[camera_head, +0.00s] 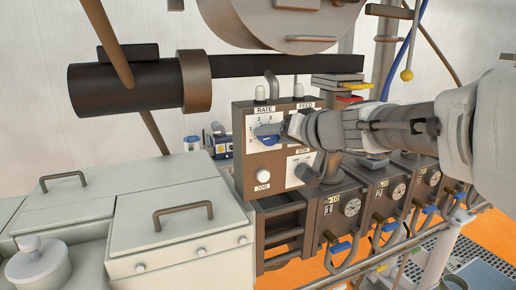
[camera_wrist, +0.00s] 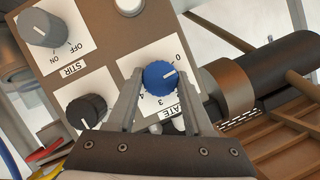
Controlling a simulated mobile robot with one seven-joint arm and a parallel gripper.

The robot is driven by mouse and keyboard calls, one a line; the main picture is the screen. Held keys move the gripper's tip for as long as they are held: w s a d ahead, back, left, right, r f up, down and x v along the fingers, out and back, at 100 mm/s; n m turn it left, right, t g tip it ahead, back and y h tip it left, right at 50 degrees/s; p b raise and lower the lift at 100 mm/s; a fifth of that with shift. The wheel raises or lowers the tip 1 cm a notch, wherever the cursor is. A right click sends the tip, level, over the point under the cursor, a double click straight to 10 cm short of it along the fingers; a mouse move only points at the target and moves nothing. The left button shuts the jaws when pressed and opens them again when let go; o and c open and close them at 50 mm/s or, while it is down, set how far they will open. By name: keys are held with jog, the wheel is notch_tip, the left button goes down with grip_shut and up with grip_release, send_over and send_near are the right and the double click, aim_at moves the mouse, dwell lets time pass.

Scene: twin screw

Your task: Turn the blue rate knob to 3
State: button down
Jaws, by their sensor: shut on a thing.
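The blue rate knob (camera_wrist: 161,76) is on a white dial plate marked RATE, on a brown control panel (camera_head: 243,160). In the wrist view my gripper (camera_wrist: 160,80) is shut on the knob, one finger on each side. The knob's white pointer line points right, somewhat below the 0 mark; the 3 and 4 marks show below and lower left of the knob. The marks between 0 and 3 are hidden by a finger. In the head view my gripper (camera_head: 268,129) covers much of the knob, and blue shows just below it.
A black feed knob (camera_wrist: 86,111) and a grey stir knob (camera_wrist: 42,27) are on the same panel. A white JOG button (camera_head: 263,174) is below the dial. Numbered units with gauges (camera_head: 352,206) stand beneath my arm. A dark cylinder (camera_head: 125,87) lies at upper left.

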jog(key=m+y+b, duration=0.1)
jog(key=m+b, duration=0.1)
jog(key=b, duration=0.2)
jog(key=f+m+y+b, duration=0.1)
jog(key=m+y+b, duration=0.1)
jog(key=b, duration=0.2)
jog(key=shift+d+m+b, duration=0.15)
jog(key=shift+m+b, duration=0.2)
jog(key=shift+m, duration=0.05)
jog(key=m+t+y+b, duration=0.1)
jog(key=m+y+b, duration=0.1)
jog(key=m+b, duration=0.2)
jog(key=shift+f+m+b, duration=0.15)
jog(key=shift+m+b, duration=0.15)
jog(key=shift+b, duration=0.85)
jog(key=m+t+b, duration=0.1)
jog(key=m+b, duration=0.2)
jog(key=m+t+b, duration=0.1)
jog(key=m+b, duration=0.2)
jog(key=shift+f+y, duration=0.1)
jog(key=shift+y, duration=0.3)
jog(key=shift+m+t+h+b, duration=0.25)
jog(key=shift+m+t+b, duration=0.6)
jog(key=shift+m, duration=0.8)
jog(key=shift+m+t+h+b, duration=0.25)
jog(key=shift+m+t+b, duration=0.3)
jog(key=shift+m+b, duration=0.85)
jog(key=shift+m+p, duration=0.3)
jog(key=shift+m, duration=0.15)
